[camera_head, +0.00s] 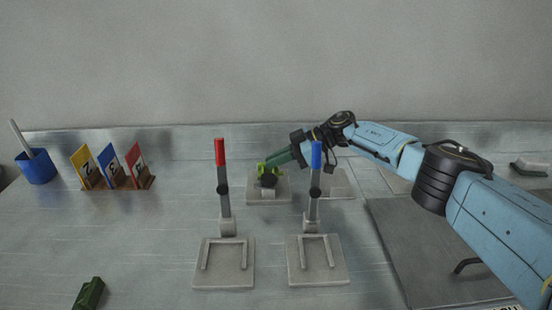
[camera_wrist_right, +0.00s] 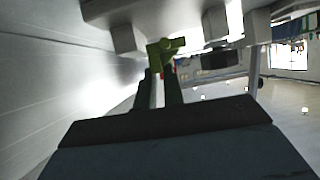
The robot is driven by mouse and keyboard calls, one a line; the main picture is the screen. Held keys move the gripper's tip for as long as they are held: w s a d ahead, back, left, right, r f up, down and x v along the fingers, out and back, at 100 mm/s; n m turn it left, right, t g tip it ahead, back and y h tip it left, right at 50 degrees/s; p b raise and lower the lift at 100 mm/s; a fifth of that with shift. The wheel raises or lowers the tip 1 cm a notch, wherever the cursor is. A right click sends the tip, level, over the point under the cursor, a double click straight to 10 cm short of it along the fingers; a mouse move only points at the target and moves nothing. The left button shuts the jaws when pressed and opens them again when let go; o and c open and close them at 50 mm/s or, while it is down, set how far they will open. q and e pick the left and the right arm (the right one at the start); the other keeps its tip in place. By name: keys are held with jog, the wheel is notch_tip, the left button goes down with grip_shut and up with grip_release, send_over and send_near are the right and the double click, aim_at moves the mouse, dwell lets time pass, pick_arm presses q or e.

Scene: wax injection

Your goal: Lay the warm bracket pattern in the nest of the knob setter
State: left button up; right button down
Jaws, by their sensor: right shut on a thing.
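A yellow-green bracket pattern (camera_head: 262,170) is between the fingertips of my right gripper (camera_head: 276,160), in the head view at the back middle. It also shows at the fingertips in the right wrist view (camera_wrist_right: 162,54). My right gripper is shut on it, over or beside a low grey block (camera_head: 268,197) with a dark knob-like part (camera_head: 268,181). Whether the bracket touches the block I cannot tell. This block may be the knob setter; its nest is partly hidden by gripper and bracket. My left gripper is not in view.
Two grey stations with U-shaped guides stand in front, one with a red-tipped lever (camera_head: 220,152), one with a blue-tipped lever (camera_head: 316,155). A dark green piece (camera_head: 89,293) lies front left. Numbered cards (camera_head: 109,166) and a blue cup (camera_head: 38,167) stand left. A dark mat (camera_head: 430,260) lies right.

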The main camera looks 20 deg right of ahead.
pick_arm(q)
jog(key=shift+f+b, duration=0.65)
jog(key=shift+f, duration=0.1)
pick_arm(e)
jog(key=shift+f, duration=0.95)
jog(key=c, duration=1.4)
grip_release()
jog(key=shift+s, duration=0.15)
jog(key=shift+c, duration=0.2)
jog(key=shift+d, duration=0.1)
